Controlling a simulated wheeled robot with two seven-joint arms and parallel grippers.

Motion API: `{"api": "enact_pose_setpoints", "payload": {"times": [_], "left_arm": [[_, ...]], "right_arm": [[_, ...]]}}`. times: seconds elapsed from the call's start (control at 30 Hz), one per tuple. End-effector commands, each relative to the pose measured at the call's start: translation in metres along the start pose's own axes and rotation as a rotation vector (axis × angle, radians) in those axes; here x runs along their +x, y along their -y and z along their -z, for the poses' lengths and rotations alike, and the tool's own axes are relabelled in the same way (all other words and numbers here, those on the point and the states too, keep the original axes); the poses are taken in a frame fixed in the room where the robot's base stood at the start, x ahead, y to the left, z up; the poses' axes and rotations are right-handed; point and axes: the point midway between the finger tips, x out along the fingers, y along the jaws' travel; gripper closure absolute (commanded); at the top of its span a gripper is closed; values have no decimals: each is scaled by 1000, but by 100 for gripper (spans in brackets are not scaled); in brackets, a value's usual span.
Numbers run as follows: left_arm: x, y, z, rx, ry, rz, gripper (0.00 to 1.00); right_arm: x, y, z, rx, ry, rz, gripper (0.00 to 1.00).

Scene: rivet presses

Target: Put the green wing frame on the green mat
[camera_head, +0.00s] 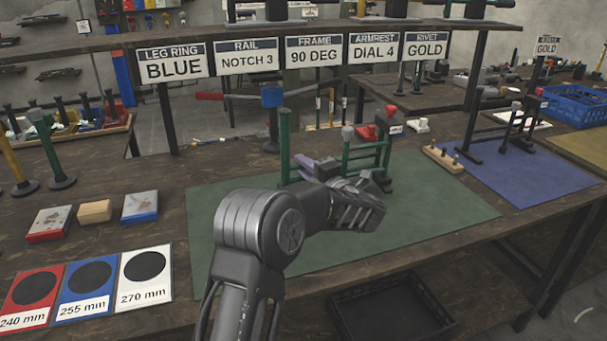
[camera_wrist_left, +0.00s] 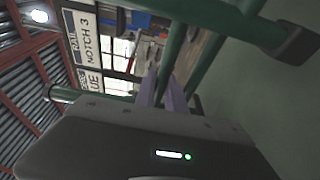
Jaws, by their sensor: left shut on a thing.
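The green wing frame (camera_head: 365,155) is made of green tubes with dark feet and stands upright over the green mat (camera_head: 430,200). I cannot tell whether its feet touch the mat. My left gripper (camera_head: 308,170) has purple fingers and reaches in among the green tubes. It is shut on the frame, though the grip itself is partly hidden behind my wrist. In the left wrist view the fingers (camera_wrist_left: 163,97) are beside a green tube (camera_wrist_left: 172,62), and a dark foot (camera_wrist_left: 296,45) shows at upper right. My right gripper is not in view.
A red-handled lever with a blue clamp (camera_head: 272,97) stands behind the mat. A wooden peg block (camera_head: 443,160) sits at the mat's right edge. A blue mat (camera_head: 520,175) lies further right. Size cards (camera_head: 85,287) and small blocks (camera_head: 95,211) lie left. The mat's front right is clear.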

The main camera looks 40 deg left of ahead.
Motion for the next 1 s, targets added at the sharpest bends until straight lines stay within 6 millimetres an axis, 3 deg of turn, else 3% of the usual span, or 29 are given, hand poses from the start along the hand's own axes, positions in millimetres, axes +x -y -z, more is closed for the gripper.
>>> {"api": "enact_pose_setpoints", "payload": {"times": [0.13, 0.4, 0.43, 0.67, 1.0], "left_arm": [[0, 18, 0, -3, 0, -4, 100], [0, 21, 0, -5, -1, -3, 100], [0, 24, 0, 0, 0, 0, 83], [0, 23, 0, 0, 0, -1, 64], [-2, 23, 0, -1, 0, -1, 64]], "right_arm": [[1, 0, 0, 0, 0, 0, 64], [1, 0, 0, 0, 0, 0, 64], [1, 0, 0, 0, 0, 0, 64], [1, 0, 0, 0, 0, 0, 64], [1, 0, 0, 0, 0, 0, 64]]}}
